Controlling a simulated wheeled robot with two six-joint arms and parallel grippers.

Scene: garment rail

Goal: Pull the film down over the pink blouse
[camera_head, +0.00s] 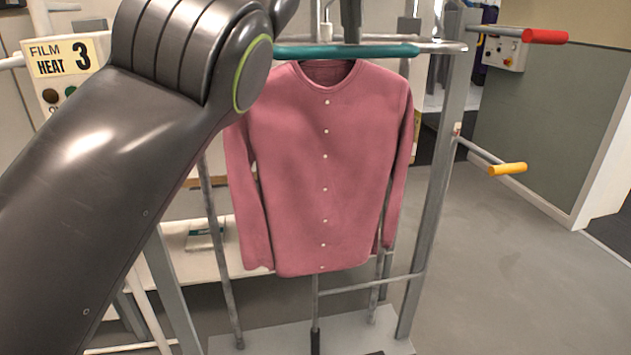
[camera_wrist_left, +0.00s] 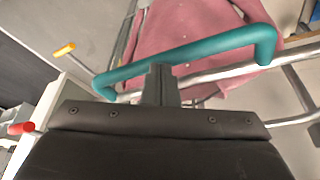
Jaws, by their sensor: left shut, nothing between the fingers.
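The pink blouse (camera_head: 325,170) hangs upright on the rail frame in the head view, its front and row of small white buttons uncovered. Part of it shows at the top of the wrist view (camera_wrist_left: 190,28). A teal bar handle (camera_head: 345,51) runs across just above its collar; it also crosses the wrist view (camera_wrist_left: 190,52). My left gripper (camera_head: 350,18) is at the top of the head view, just above the handle. Its closed fingers (camera_wrist_left: 160,82) are beside the handle in the wrist view, with nothing between them. I cannot make out any film. My right gripper is out of view.
A metal post (camera_head: 437,200) stands right of the blouse, with a red-ended lever (camera_head: 545,36) and a yellow-ended lever (camera_head: 507,169) sticking out. A "FILM HEAT 3" panel (camera_head: 62,62) is at the left, partly behind my arm. The floor at the right is clear.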

